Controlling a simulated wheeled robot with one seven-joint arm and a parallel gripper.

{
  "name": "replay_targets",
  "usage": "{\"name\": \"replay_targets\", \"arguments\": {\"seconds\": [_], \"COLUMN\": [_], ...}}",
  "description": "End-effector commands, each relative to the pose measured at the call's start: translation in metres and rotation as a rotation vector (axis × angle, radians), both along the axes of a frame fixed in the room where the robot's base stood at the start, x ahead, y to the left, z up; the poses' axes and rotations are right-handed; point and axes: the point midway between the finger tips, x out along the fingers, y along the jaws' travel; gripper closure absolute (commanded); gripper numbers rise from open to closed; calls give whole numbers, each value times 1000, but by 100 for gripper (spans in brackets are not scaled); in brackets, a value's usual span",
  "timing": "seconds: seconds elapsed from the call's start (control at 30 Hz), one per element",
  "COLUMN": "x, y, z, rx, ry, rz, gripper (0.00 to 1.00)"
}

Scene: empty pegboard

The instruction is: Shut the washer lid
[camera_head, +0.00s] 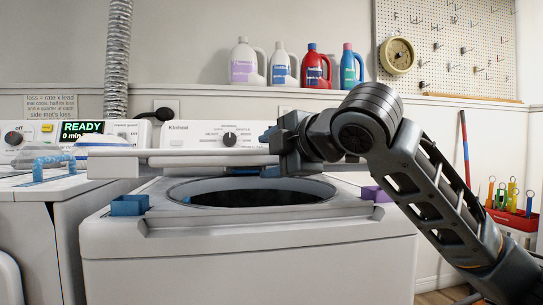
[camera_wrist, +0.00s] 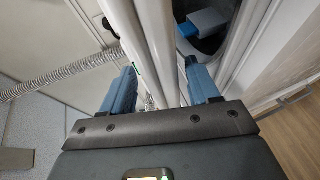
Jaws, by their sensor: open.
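The white washer (camera_head: 250,255) stands in the middle of the head view, its round dark drum opening (camera_head: 250,198) uncovered. Its white lid (camera_head: 190,157) is raised behind and above the opening, seen nearly edge-on as a long bar. My gripper (camera_head: 268,153) is at the lid's right part, with one blue finger above the edge and one below. In the wrist view my gripper (camera_wrist: 160,72) is open, and long white edges of the lid (camera_wrist: 162,50) run between its fingers. I cannot tell whether either finger touches the lid.
A blue block (camera_head: 129,205) and a purple block (camera_head: 376,194) sit at the washer's top corners. The control panel (camera_head: 205,134) is behind the lid. Another machine (camera_head: 28,225) with a READY display stands at left. Bottles (camera_head: 282,66) line the shelf above.

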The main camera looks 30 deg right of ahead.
Motion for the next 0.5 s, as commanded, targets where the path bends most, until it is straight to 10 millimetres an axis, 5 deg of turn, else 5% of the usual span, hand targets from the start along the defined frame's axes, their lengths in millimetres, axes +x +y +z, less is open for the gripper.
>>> {"name": "replay_targets", "arguments": {"seconds": [0.5], "x": [-66], "y": [-1], "z": [18], "rx": [1], "ry": [1], "rz": [0], "gripper": [39]}}
